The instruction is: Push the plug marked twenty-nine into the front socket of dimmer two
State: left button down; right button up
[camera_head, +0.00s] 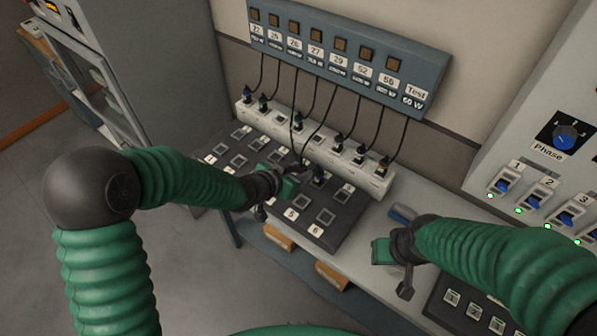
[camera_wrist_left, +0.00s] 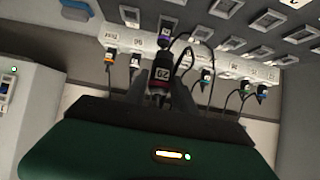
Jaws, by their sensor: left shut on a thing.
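My left gripper (camera_head: 291,178) is shut on the plug marked twenty-nine (camera_wrist_left: 161,76), its label upside down in the left wrist view. The gripper is over the dark dimmer panel (camera_head: 345,224), near the white strip. The plug's cable runs up toward the wall box (camera_head: 350,52), which has a 29 label (camera_head: 338,61). Another plug (camera_head: 318,176) sits just right of my left gripper in the head view. My arm hides part of the panel; labels 5 and 6 are readable, but I cannot pick out dimmer two's front socket. My right gripper (camera_head: 393,258) is off to the right, its jaws unclear.
A white strip (camera_head: 329,160) holds several cabled plugs behind the panel. A blue block (camera_head: 403,213) lies on the bench near my right gripper. A switch panel with a Phase knob (camera_head: 566,136) stands at right. Orange-brown boxes (camera_head: 332,275) sit below.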

pick_arm(q)
jog(key=shift+r, duration=0.45)
jog(key=shift+f, duration=0.1)
pick_arm(e)
jog(key=shift+r, duration=0.3)
